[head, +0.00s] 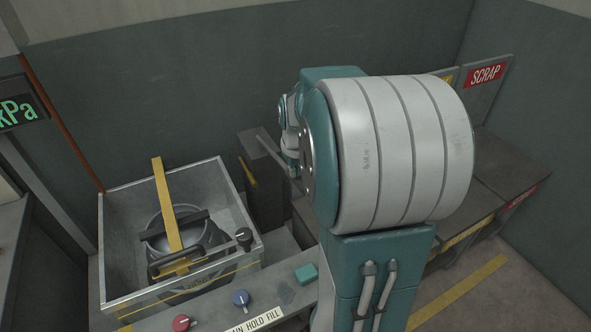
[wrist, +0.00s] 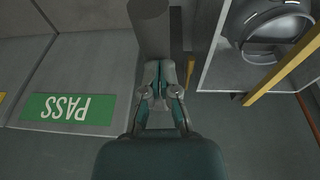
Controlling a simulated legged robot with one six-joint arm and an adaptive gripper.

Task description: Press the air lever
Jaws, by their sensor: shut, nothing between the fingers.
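A short yellow lever (head: 248,171) stands out from the side of a dark grey box (head: 268,200) right of the tank in the head view; I take it for the air lever. In the wrist view the yellow piece (wrist: 190,70) is just right of my fingertips, with a small gap in the picture; I cannot tell the depth between them. My gripper (wrist: 163,82) is shut and empty, its fingers together. In the head view my large arm joint hides most of the gripper.
An open tank (head: 112,245) holds a grey vessel (head: 186,236) under a yellow bar (head: 165,200). Red (head: 181,322) and blue (head: 240,298) knobs and a teal button (head: 306,274) are in front. A grey bar (wrist: 150,30) lies beyond my fingers. A green PASS label (wrist: 68,107) is left.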

